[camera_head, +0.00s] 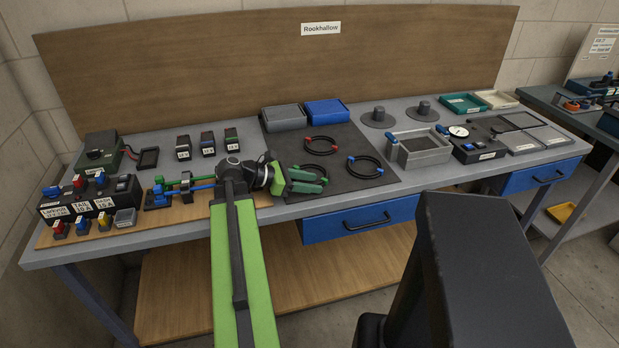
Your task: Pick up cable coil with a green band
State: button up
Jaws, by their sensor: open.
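A black cable coil (323,170) lies on the dark mat, partly hidden by my gripper. A small green patch shows at its right side, though the gripper's own green makes the band hard to tell apart. My gripper (309,180) is open, with its green fingers over or around this coil. I cannot tell whether they touch it. A coil with red bands (320,152) lies just behind, and a coil with blue bands (365,173) lies to the right.
The dark mat (390,180) lies on a grey workbench. Grey (284,117) and blue (327,112) trays stand behind the coils. Labelled boxes and small switches crowd the left. A grey bin (424,150) stands to the right. A blue drawer (360,220) is below the front edge.

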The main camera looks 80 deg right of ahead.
grip_shut()
jog(key=shift+r, duration=0.15)
